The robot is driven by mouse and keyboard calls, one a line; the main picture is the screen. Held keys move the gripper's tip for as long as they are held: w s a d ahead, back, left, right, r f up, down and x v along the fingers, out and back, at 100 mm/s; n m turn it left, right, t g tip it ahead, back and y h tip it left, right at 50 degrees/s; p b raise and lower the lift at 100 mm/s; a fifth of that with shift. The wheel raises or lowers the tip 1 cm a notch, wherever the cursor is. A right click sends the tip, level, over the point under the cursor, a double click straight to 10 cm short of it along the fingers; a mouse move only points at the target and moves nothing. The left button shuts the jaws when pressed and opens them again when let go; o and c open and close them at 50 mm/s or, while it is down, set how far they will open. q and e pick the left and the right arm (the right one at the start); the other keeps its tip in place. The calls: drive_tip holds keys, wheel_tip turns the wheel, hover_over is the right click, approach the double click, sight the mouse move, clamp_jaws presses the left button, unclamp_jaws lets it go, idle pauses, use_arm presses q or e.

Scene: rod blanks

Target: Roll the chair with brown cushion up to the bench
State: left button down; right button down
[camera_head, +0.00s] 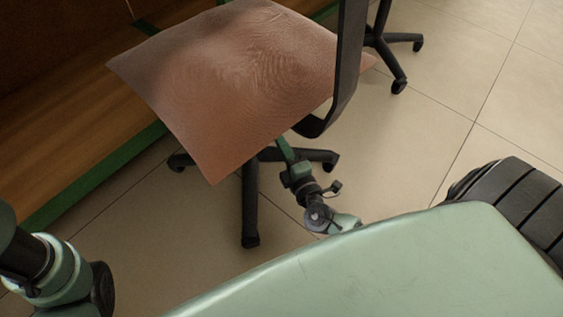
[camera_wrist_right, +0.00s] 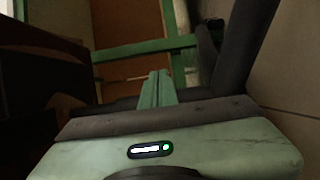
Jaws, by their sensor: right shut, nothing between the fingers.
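The chair's brown cushion (camera_head: 235,85) is in the upper middle of the head view, with the black backrest frame (camera_head: 348,75) on its right side. Its black wheeled base (camera_head: 250,205) stands on the floor below. The bench (camera_head: 70,140), wooden with green edging, is on the left; the cushion's left part overlaps it in the picture. My right gripper (camera_head: 286,150) is shut and empty, its tips at the cushion's lower right edge and partly hidden by it. The shut green fingers show in the right wrist view (camera_wrist_right: 155,88). My left gripper is out of view; only its arm shows.
Another black wheeled base (camera_head: 398,50) stands behind at the upper right. The tiled floor (camera_head: 430,120) is clear between it and my body. In the right wrist view a green bar (camera_wrist_right: 140,47) crosses beyond the fingers, and a dark upright (camera_wrist_right: 243,50) stands to their right.

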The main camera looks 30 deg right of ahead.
sight(277, 165)
drive_tip(key=f+b, duration=0.3)
drive_tip(key=f, duration=0.2)
drive_tip(key=a+f+b, duration=0.1)
drive_tip(key=f+b, duration=0.3)
drive_tip(key=f, duration=0.1)
drive_tip(key=s+f+b, duration=0.1)
drive_tip(key=f+b, duration=0.2)
drive_tip(key=f, duration=0.2)
drive_tip(key=shift+a+f+b, duration=0.15)
drive_tip(key=shift+f+b, duration=0.1)
drive_tip(key=shift+b, duration=0.05)
drive_tip(key=shift+w+d+r, duration=0.25)
drive_tip(key=shift+w+d, duration=0.05)
drive_tip(key=shift+d, duration=0.1)
